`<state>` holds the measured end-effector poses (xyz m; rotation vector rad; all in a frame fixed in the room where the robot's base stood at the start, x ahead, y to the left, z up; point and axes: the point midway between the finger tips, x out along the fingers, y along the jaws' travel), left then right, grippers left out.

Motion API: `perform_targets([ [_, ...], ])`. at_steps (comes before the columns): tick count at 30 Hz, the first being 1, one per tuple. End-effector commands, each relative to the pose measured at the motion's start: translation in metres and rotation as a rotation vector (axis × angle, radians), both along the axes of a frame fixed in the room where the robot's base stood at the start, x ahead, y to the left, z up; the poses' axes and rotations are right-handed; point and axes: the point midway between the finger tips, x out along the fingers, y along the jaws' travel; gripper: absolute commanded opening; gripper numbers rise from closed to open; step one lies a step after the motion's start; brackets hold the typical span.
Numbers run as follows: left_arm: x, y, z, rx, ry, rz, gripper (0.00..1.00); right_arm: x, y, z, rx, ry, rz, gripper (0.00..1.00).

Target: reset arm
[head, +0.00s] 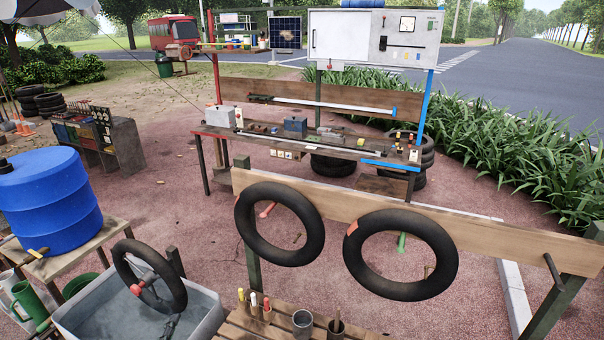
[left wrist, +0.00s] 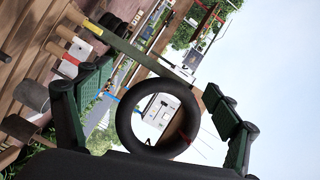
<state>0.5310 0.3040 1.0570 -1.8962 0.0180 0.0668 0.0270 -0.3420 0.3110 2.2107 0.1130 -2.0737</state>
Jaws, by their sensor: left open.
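My left gripper (left wrist: 160,115) shows in the left wrist view with its two dark green fingers wide apart and nothing between their tips. A black tyre tube (left wrist: 122,120) shows beyond the fingers, apart from them. In the head view I cannot clearly make out my left gripper. My right gripper is in neither view.
In the head view, two black tubes, left (head: 243,232) and right (head: 350,262), hang on a wooden rail (head: 462,225). A grey tub (head: 75,318) holds another tube (head: 180,290). A blue barrel (head: 45,205) stands left. A workbench (head: 345,153) stands behind. Handled tools (head: 254,300) stand in front.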

Motion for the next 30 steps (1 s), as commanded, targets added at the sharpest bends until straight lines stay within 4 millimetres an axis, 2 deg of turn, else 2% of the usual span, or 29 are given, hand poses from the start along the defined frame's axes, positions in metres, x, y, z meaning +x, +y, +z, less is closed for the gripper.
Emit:
perform_targets([
  [1,-0.013,0.019,-0.031,-0.104,0.093,0.072,0.83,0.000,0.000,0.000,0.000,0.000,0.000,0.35],
  [3,-0.034,0.041,-0.071,-0.242,0.216,0.170,0.83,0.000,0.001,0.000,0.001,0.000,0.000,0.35],
  [6,-0.074,0.062,-0.129,-0.427,0.389,0.312,0.83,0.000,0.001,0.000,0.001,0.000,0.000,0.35],
  [9,-0.118,0.071,-0.177,-0.582,0.543,0.439,0.83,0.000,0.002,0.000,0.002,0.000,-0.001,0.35],
  [12,-0.158,0.072,-0.210,-0.695,0.665,0.541,0.83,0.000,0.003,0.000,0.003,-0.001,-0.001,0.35],
  [18,-0.225,0.064,-0.252,-0.852,0.848,0.699,0.83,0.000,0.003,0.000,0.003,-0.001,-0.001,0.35],
  [24,-0.284,0.049,-0.276,-0.971,1.002,0.830,0.83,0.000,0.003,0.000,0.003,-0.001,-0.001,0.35],
  [25,-0.287,0.048,-0.282,-0.979,1.016,0.841,0.83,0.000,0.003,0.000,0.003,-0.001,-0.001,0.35],
  [30,-0.274,0.048,-0.330,-0.966,1.031,0.838,0.83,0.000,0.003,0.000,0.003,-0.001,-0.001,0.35],
])
